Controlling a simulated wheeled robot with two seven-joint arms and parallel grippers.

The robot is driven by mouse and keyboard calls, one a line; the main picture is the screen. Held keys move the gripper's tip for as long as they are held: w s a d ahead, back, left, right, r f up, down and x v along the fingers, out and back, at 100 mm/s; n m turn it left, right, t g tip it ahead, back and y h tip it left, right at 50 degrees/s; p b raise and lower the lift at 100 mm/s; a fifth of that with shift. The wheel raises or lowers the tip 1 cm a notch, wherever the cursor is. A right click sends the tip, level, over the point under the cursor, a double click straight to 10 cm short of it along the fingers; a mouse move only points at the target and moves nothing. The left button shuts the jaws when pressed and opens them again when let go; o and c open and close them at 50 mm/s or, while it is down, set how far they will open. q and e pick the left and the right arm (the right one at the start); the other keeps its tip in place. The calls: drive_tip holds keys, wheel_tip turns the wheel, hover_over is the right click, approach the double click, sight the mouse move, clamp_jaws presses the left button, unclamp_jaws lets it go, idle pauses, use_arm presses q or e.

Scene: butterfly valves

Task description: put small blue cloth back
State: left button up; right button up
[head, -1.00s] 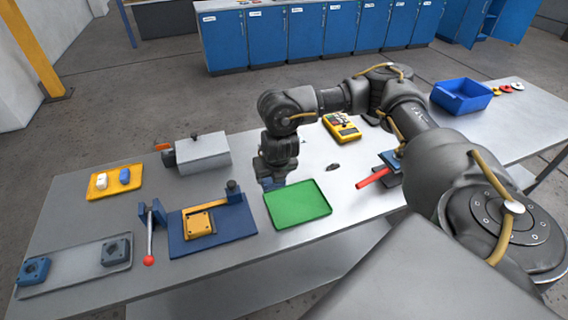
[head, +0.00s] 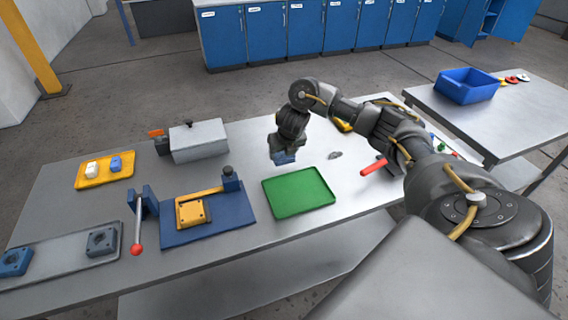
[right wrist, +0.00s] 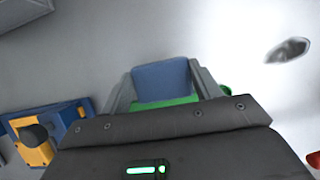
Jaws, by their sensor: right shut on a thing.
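My right gripper (head: 284,158) is shut on a small blue cloth (head: 282,159). It holds the cloth above the table, just beyond the far left part of the green tray (head: 298,193). In the right wrist view the cloth (right wrist: 162,82) sits flat between the two fingers, with green tray showing behind it. A yellow tray (head: 90,183) at the left holds a white piece (head: 92,170) and a blue piece (head: 116,164). My left gripper is not in view.
A grey box (head: 198,141) stands left of my gripper. A blue fixture board (head: 215,225) with a yellow block and a red-knobbed lever (head: 137,225) are nearer. A blue bin (head: 467,87) is on the far-right table.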

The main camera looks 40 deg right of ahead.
sight(284, 158)
drive_tip(key=shift+d+f, duration=0.15)
drive_tip(key=shift+d, duration=0.05)
drive_tip(key=shift+w+d+f, duration=0.1)
drive_tip(key=shift+f, duration=0.25)
wheel_tip(284, 158, down, 2)
drive_tip(key=shift+f+b, duration=0.1)
drive_tip(key=shift+b, duration=0.6)
drive_tip(key=shift+f, duration=0.4)
drive_tip(key=shift+r, duration=0.1)
drive_tip(key=o, duration=0.9)
drive_tip(key=shift+o, duration=0.2)
